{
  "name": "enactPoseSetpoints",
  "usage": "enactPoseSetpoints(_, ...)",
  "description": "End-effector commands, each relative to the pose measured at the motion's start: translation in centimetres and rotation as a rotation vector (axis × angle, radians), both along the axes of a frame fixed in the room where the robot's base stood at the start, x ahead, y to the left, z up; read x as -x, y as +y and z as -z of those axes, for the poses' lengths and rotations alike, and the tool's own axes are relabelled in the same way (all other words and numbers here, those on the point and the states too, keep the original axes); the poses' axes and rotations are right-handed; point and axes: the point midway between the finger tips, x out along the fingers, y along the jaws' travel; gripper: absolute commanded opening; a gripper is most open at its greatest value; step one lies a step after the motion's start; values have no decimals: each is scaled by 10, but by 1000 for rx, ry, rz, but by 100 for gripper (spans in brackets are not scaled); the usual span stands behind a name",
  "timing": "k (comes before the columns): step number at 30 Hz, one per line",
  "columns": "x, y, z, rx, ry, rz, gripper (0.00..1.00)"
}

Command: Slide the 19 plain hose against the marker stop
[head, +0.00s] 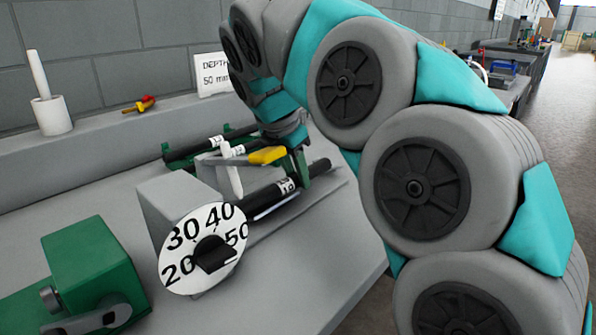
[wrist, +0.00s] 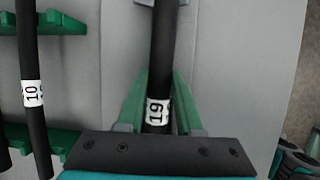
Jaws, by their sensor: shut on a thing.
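In the wrist view the hose (wrist: 163,45) runs upright through the middle, with the 19 label (wrist: 157,112) close to my gripper's dark plate. My gripper (head: 300,163) is shut on the hose, with green parts on both sides of it. A white upright piece (head: 231,172) with a yellow part (head: 267,155) stands beside the hose; I cannot tell whether it is the marker stop.
A numbered dial (head: 182,265) on a grey block stands in front of the hose's lower end. A green machine (head: 90,265) is at the left. The hose labelled 10 (wrist: 32,92) lies on a green rack to the left. A depth sign (head: 213,75) reads 50 mm.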

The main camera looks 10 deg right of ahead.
Motion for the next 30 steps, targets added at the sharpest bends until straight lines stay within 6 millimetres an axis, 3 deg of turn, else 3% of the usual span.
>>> enactPoseSetpoints(30, 11, 15, 0, 0, 0, -1, 0)
